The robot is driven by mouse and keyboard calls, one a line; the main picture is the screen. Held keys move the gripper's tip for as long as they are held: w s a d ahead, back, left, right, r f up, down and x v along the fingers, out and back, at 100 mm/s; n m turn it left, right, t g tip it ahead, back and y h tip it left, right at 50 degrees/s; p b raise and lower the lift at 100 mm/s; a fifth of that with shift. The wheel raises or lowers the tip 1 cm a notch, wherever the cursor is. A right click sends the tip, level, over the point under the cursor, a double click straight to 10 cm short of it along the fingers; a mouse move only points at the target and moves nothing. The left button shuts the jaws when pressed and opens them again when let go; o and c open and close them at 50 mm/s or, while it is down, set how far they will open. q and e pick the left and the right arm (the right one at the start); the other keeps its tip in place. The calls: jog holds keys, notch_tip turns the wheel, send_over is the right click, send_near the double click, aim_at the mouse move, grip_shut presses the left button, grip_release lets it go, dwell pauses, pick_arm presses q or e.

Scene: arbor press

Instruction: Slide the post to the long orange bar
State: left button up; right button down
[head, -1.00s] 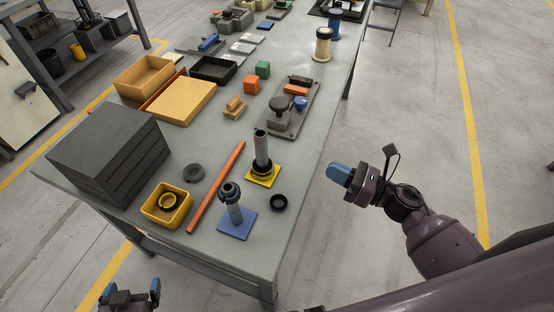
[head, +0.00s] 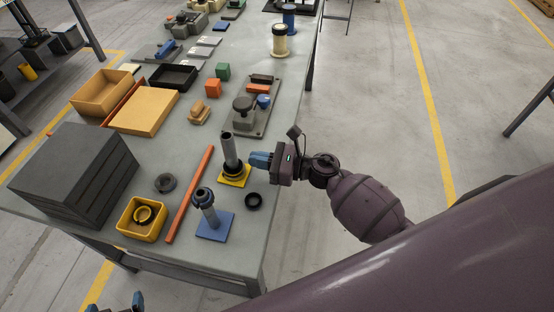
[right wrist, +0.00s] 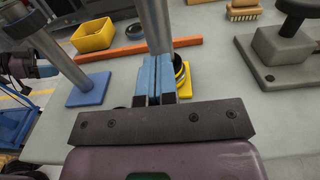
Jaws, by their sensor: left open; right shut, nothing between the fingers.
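A grey post (head: 229,150) stands upright on a yellow square base (head: 236,179), with black and yellow rings around its foot. A second grey post (head: 209,210) stands on a blue base (head: 215,228) with a dark ring at its top. The long orange bar (head: 189,194) lies left of both. My right gripper (head: 252,160) is shut and empty, just right of the yellow-based post. In the right wrist view its fingers (right wrist: 155,78) point at that post (right wrist: 155,25); I cannot tell whether they touch. My left gripper (head: 118,307) is open at the bottom edge, partly cut off.
A black ring (head: 253,201) lies right of the blue base. A yellow bin (head: 142,218) and a grey ring (head: 165,183) are left of the bar. A grey press plate (head: 262,121) lies behind the yellow base. Bare table separates the bar from the yellow base.

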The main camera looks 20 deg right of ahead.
aim_at(231, 156)
jog(key=shift+x, duration=1.5)
jog(key=x, duration=0.2)
jog(key=b+x, duration=0.1)
jog(key=x, duration=0.1)
jog(key=shift+f, duration=0.2)
jog(key=shift+w+a+r+b, duration=0.1)
jog(key=shift+w+a+b, duration=0.15)
jog(key=shift+a+b, duration=0.15)
jog(key=shift+r, duration=0.1)
jog(key=shift+d, duration=0.1)
